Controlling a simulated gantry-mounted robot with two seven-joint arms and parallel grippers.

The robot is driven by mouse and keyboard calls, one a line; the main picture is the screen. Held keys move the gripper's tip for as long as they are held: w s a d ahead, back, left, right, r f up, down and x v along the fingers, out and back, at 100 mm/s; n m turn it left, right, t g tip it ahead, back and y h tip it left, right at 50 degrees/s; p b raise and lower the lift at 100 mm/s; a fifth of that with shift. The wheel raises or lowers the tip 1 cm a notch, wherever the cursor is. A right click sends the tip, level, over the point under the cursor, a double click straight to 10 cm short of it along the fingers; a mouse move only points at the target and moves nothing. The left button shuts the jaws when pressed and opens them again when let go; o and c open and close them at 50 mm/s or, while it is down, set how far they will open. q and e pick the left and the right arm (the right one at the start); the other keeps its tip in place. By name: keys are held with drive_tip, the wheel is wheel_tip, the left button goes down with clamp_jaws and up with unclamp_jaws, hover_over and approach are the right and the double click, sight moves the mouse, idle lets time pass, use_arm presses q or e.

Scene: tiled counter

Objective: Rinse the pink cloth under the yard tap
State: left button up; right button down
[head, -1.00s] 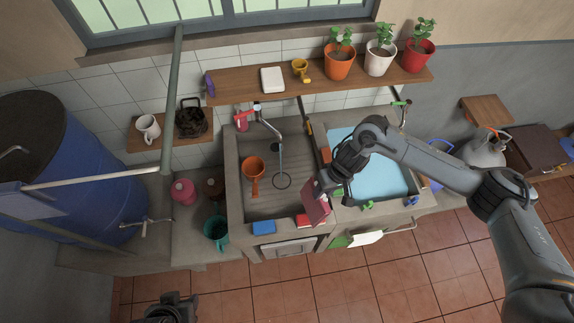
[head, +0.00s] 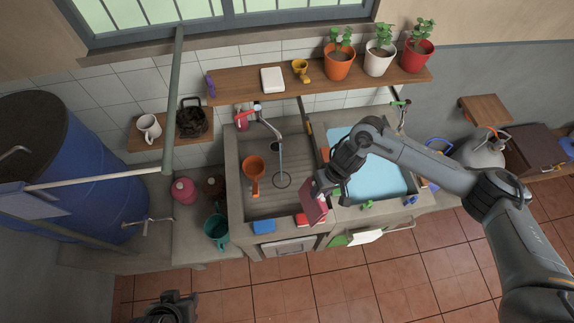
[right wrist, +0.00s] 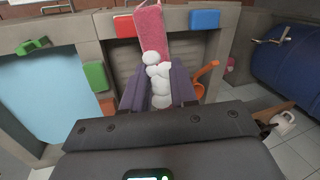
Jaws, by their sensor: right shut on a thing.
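The pink cloth (head: 312,208) hangs from my right gripper (head: 319,187) over the right front rim of the grey stone sink (head: 235,180). In the right wrist view the cloth (right wrist: 152,30) extends beyond my purple gripper fingers (right wrist: 158,92), with white rounded lumps like suds between them and at its base. The yard tap (head: 267,122), with a red handle, stands at the back of the sink. A thin stream falls from it near the drain ring; the cloth is apart from it, to the right and nearer the front. My left gripper (head: 172,308) is at the bottom edge, its jaws unclear.
An orange scoop (head: 254,172) lies in the sink. A blue block (head: 263,227) and a red block (head: 303,219) sit on its front rim. A light-blue basin (head: 365,175) is to the right, partly behind my arm. A teal mug (head: 216,230) stands left of the sink.

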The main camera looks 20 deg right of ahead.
drive_tip(key=shift+s+d, duration=0.1)
drive_tip(key=shift+d, duration=0.2)
drive_tip(key=shift+a, duration=0.6)
drive_tip(key=shift+d, duration=0.6)
drive_tip(key=shift+a, duration=0.15)
drive_tip(key=shift+w+a, duration=0.2)
drive_tip(key=shift+a, duration=0.25)
drive_tip(key=shift+s, duration=0.15)
